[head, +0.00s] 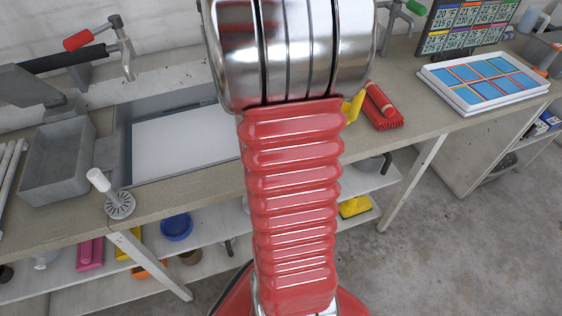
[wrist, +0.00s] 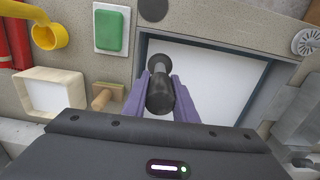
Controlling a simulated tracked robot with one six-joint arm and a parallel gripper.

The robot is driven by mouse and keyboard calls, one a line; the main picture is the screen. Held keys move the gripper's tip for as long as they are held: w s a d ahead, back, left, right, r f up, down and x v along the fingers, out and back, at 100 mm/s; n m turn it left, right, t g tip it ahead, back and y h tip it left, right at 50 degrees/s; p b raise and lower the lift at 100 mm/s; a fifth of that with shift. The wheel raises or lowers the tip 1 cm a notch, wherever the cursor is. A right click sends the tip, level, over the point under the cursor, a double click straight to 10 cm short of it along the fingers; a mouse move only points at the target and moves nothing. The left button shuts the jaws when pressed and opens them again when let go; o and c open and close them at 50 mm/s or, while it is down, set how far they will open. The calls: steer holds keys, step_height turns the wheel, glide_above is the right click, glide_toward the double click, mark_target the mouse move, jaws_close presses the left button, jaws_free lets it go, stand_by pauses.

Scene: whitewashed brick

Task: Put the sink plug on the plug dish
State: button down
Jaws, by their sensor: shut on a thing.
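My gripper (wrist: 161,88), with purple fingers, is shut on a dark, dumbbell-shaped piece that I take for the sink plug (wrist: 160,97). In the wrist view it is over the white-floored sink (wrist: 219,84), near its edge. A square dish with a pale rim and white inside (wrist: 35,82) lies on the counter to the left; it appears empty. It may be the plug dish, but I cannot be certain. In the head view my arm hides the gripper, plug and square dish; the sink (head: 186,143) shows to the left of the arm.
A wooden-handled piece (wrist: 106,96) stands between square dish and sink. A green pad on a white base (wrist: 112,29), a yellow hooked piece (wrist: 48,36) and red things (head: 381,106) are nearby. A white-handled brush (head: 119,205) and grey tub (head: 58,160) stand left in the head view.

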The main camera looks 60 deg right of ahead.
steer(key=s+a+r+n, duration=0.1)
steer(key=s+a, duration=0.1)
steer(key=s, duration=0.4)
steer(key=s+a+r+n, duration=0.1)
steer(key=s+a+r, duration=0.1)
steer(key=s, duration=0.4)
steer(key=shift+a+r+n, duration=0.15)
steer(key=shift+r+n, duration=0.15)
steer(key=shift+n, duration=0.1)
step_height(320, 180, down, 6)
steer(key=shift+f, duration=0.15)
steer(key=shift+w, duration=0.1)
steer(key=shift+f, duration=1.85)
steer(key=shift+f, duration=0.1)
